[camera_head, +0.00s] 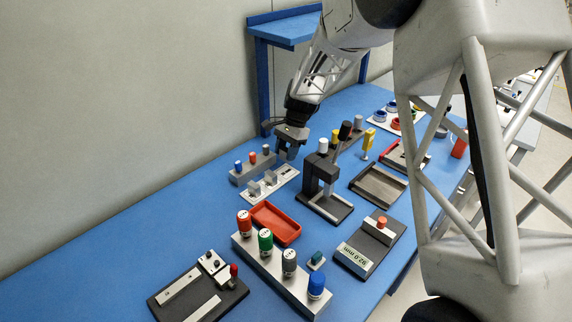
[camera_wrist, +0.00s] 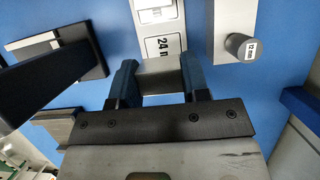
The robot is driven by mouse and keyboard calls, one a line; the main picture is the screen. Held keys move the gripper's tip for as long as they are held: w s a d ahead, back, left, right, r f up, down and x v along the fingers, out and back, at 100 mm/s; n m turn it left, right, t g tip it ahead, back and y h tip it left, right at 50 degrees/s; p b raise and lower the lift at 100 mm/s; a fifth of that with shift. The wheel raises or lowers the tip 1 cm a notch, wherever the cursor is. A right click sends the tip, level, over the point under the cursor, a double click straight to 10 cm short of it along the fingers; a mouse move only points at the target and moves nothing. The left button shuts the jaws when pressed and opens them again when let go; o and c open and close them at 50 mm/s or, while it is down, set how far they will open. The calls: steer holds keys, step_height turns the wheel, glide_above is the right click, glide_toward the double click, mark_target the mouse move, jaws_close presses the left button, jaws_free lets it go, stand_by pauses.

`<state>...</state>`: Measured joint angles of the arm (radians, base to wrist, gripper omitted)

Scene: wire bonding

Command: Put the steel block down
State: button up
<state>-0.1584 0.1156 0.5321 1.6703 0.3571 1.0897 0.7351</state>
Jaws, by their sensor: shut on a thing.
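My gripper (camera_head: 287,152) is at the back of the blue table, pointing down, just behind the right end of a pale plate (camera_head: 283,178). In the wrist view the two dark blue fingers (camera_wrist: 160,82) are shut on the steel block (camera_wrist: 160,70), a plain grey block between them. The plate also shows in the wrist view, with a "24 mm" label (camera_wrist: 163,46) just beyond the block. Small grey blocks (camera_head: 270,178) stand on the plate in the head view. I cannot tell whether the held block touches anything beneath it.
A grey rack (camera_head: 252,167) with coloured pegs stands close to my gripper's left. A dark press-like stand (camera_head: 325,190) is to the right. A red tray (camera_head: 276,223) lies in front. In the wrist view a grey block with a "12 mm" peg (camera_wrist: 241,47) is near the right finger.

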mark_target(286, 172)
steer(key=shift+f, duration=0.25)
steer(key=shift+f, duration=2.4)
steer(key=shift+f, duration=0.1)
steer(key=o, duration=1.2)
steer(key=v, duration=1.2)
